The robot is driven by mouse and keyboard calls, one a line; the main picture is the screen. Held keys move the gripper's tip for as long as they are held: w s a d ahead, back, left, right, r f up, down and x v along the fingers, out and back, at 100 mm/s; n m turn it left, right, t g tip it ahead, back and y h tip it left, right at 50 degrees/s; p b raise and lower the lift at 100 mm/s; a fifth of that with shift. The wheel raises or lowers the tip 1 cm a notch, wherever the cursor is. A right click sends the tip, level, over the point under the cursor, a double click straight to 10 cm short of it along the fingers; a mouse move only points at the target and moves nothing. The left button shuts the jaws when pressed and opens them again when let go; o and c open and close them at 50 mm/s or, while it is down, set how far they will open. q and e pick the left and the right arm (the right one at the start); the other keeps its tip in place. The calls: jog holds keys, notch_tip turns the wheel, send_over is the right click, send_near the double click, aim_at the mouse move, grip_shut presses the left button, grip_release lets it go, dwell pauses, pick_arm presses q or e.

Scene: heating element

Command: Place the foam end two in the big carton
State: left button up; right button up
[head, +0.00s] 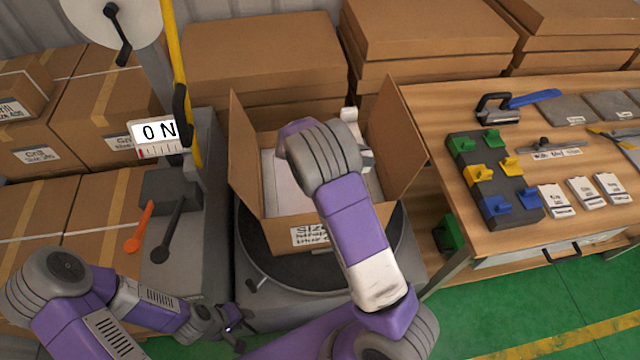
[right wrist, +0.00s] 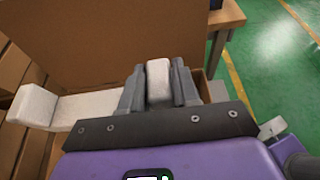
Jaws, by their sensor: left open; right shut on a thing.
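The big carton (head: 275,238) stands open on a dark turntable, its side flaps raised. My right arm reaches over it, and its wrist hides much of the inside. In the right wrist view my right gripper (right wrist: 158,84) is shut on a white foam piece, the foam end (right wrist: 90,110), whose bar extends to the left with a raised block at its end. White parts (head: 348,114) show beyond the wrist in the head view. A pale flat thing (head: 288,188) lies inside the carton at the left. My left gripper (head: 230,328) is open and empty, low in front of the turntable.
A workbench (head: 450,205) at the right holds a dark block with coloured clips (head: 480,174), white boxes and tools. A grey machine with a yellow post (head: 180,70) and an orange lever (head: 138,228) stands at the left. Stacked cartons (head: 265,70) fill the back.

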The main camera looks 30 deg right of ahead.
notch_tip(320, 180, down, 4)
jog(key=b, duration=0.3)
jog(key=shift+f, duration=0.15)
notch_tip(320, 180, down, 10)
jog(key=b, duration=0.3)
jog(key=o, duration=1)
jog(key=shift+o, duration=0.2)
jog(key=shift+w+a+r, duration=0.15)
jog(key=shift+a+r, duration=0.1)
jog(key=shift+r, duration=0.05)
jog(key=p+v, duration=0.1)
jog(key=v, duration=0.6)
jog(key=shift+p, duration=0.3)
